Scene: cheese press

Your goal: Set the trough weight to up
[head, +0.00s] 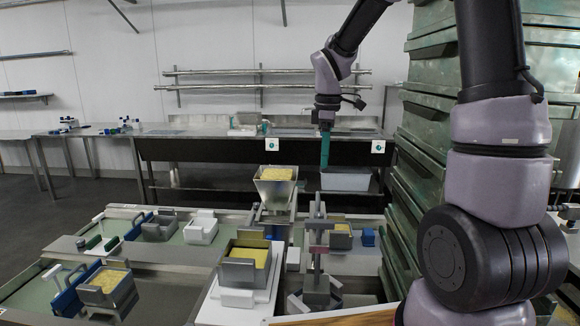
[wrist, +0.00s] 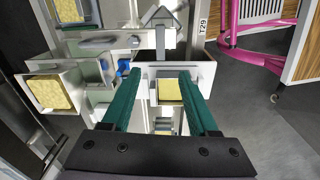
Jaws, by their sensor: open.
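I cannot tell for certain which part is the trough weight. Grey-walled troughs hold yellow curd: one at front centre (head: 241,272), one at the left (head: 104,290) and one right of the post (head: 340,240). A grey upright post with a cross arm (head: 318,245) stands between them. My gripper (head: 325,162) hangs pointing down, well above the benches, behind the post in the picture. In the wrist view my gripper (wrist: 161,75) has its two green fingers apart with nothing held. A pale frame (wrist: 205,72) and a yellow square (wrist: 169,91) show beyond and between them.
A hopper of yellow curd (head: 275,182) stands behind the troughs. Stacked green crates (head: 425,150) rise close at the right. A dark-fronted bench (head: 220,150) runs along the back. A pink frame (wrist: 232,30) stands on open floor in the wrist view.

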